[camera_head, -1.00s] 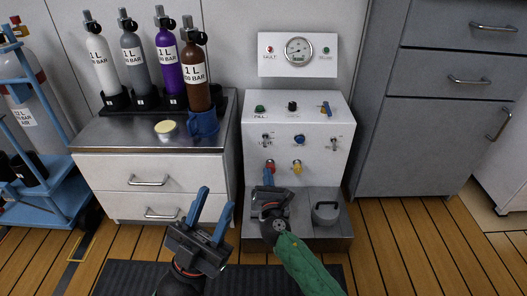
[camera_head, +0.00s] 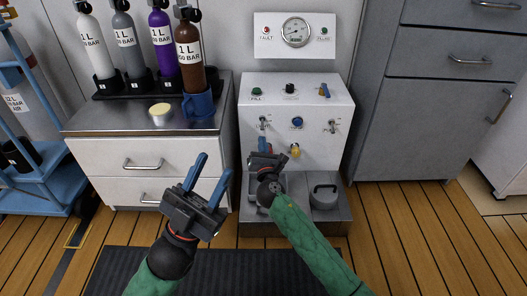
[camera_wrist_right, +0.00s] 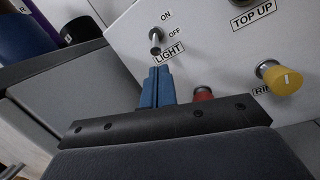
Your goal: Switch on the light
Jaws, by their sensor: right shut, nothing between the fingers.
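The light switch (camera_head: 263,122) is a small metal toggle on the upper left of the white panel's sloping front. In the right wrist view the toggle (camera_wrist_right: 155,40) sits between the ON and OFF marks and the LIGHT label; its lever appears to lean down, away from ON. My right gripper (camera_head: 262,141) is just below the switch. Its blue fingers (camera_wrist_right: 157,76) are shut together and empty, with their tips just under the LIGHT label, apart from the toggle. My left gripper (camera_head: 214,163) is open and empty, in front of the drawer cabinet.
A red knob (camera_wrist_right: 203,94) and yellow knob (camera_wrist_right: 283,80) are right of my right fingers. The panel (camera_head: 340,98) also has a blue knob (camera_head: 297,122) and another toggle (camera_head: 332,127).

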